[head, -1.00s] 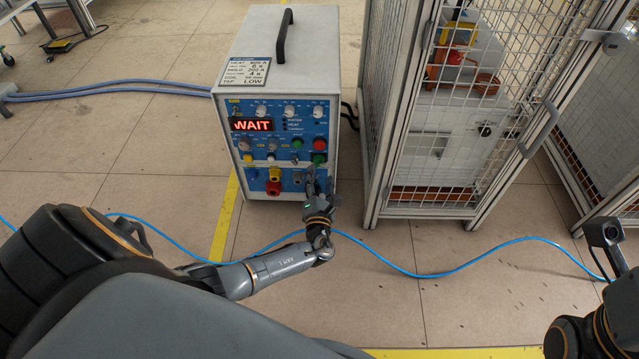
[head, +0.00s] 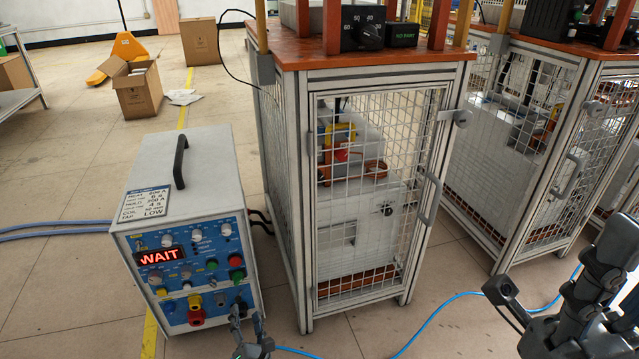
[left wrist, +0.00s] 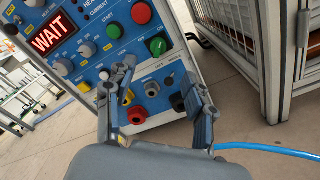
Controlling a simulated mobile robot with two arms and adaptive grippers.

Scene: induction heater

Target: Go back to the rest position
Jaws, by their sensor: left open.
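The induction heater (head: 180,235) is a white box with a blue control panel, standing on the floor at the left of the head view. Its red display (head: 160,256) reads WAIT; the display also shows tilted in the left wrist view (left wrist: 52,36). My left gripper (head: 246,322) is low in front of the panel's lower right corner. In the left wrist view my left gripper (left wrist: 158,82) is open with nothing between its fingers, facing the lower panel with its knobs and sockets. My right gripper (head: 606,262) is at the right edge; its finger opening is unclear.
A mesh-walled cabinet (head: 302,205) with an orange top stands right of the heater, and another mesh enclosure (head: 520,165) is farther right. A blue hose (head: 440,315) crosses the floor. Cardboard boxes (head: 138,95) and an orange pallet jack (head: 126,48) are at the back left.

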